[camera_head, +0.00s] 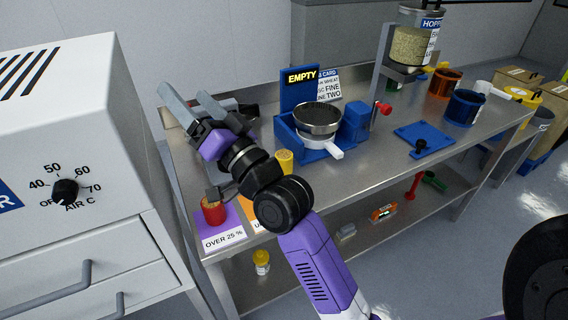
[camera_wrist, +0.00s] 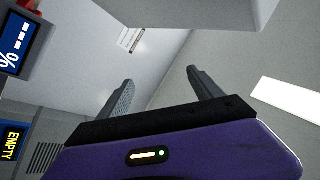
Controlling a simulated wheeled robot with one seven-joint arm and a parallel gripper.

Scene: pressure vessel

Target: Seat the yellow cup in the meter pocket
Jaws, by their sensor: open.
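A small yellow cup (camera_head: 285,160) stands on the steel bench, just left of the blue meter body (camera_head: 318,152); my arm partly hides it. The meter has a display reading EMPTY (camera_head: 301,77), a dark round pan (camera_head: 318,118) and a white handle at its front. I cannot make out the pocket clearly. My gripper (camera_head: 190,98) is open and empty, raised above the bench's left end, with its fingers pointing up and left, away from the cup. In the wrist view, the gripper (camera_wrist: 160,76) shows bare spread fingers; the yellow cup is not in that view.
A red cup (camera_head: 213,211) stands at the front left corner by an OVER 25 % card (camera_head: 224,239). A grey cabinet (camera_head: 75,140) is close on the left. A hopper (camera_head: 414,38), blue plate (camera_head: 424,138) and blue container (camera_head: 465,106) are at right.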

